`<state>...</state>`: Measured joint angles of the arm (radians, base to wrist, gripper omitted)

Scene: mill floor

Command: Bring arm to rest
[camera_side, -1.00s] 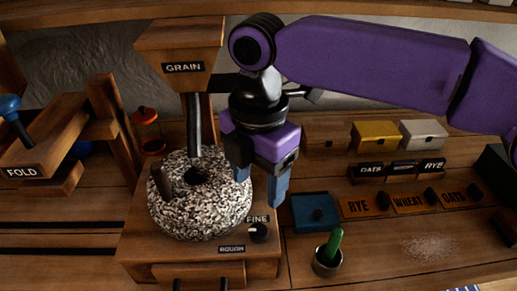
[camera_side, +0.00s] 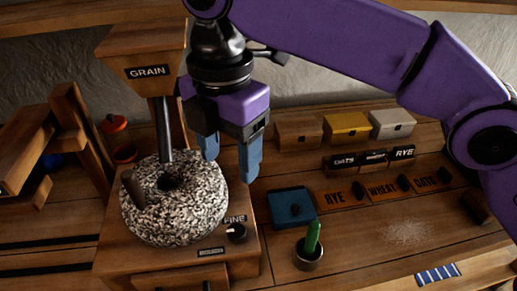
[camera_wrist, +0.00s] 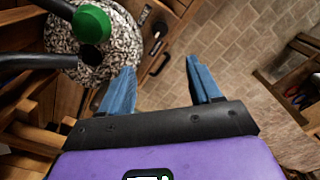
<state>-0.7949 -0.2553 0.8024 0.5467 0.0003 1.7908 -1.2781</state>
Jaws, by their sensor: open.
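My gripper (camera_side: 230,164), with two blue fingers on a purple and black hand, hangs open and empty in the side view. It shows above and to the right of the round speckled millstone (camera_side: 200,218), apart from it. In the wrist view my gripper (camera_wrist: 160,72) has its fingers spread with nothing between them. The millstone (camera_wrist: 122,62) is at the upper left there. My purple arm reaches across the top of the side view to the right.
A wooden GRAIN hopper (camera_side: 148,100) stands left of my gripper. A blue square block (camera_side: 291,206) and a metal cup (camera_side: 308,254) with a green handle are on the bench. Small chests (camera_side: 348,128) line the back. A dusting of flour (camera_side: 405,233) lies at the right.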

